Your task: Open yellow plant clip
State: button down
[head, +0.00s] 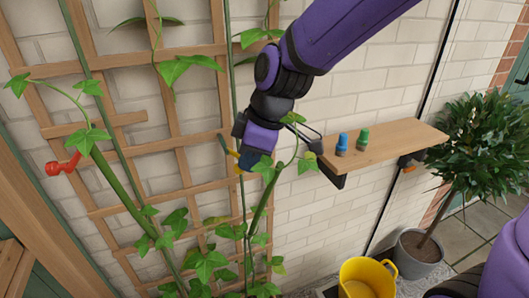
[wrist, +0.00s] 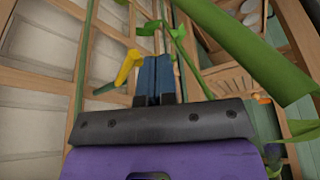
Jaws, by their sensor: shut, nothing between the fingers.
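The yellow plant clip (head: 233,154) shows as a small bit at the left side of my gripper, by the trellis and a green stem. I cannot tell whether a finger touches the clip. My gripper hides much of the clip in the head view.
A wooden trellis (head: 176,100) with climbing stems and leaves covers the wall. A red clip (head: 62,166) sits at the left. A shelf (head: 395,143) holds a blue clip (head: 342,144) and a green clip (head: 363,139). A yellow bucket (head: 367,280) and a potted tree (head: 416,255) stand below.

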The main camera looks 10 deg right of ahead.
jog(key=shift+s+a+m+t+h, duration=0.15)
jog(key=shift+s+a+m+t, duration=0.15)
jog(key=shift+a+m, duration=0.9)
jog(key=shift+s+a+m+t+h, duration=0.15)
jog(key=shift+a+m+t, duration=0.25)
jog(key=shift+a+m, duration=0.8)
jog(key=shift+a, duration=0.15)
jog(key=shift+r, duration=0.1)
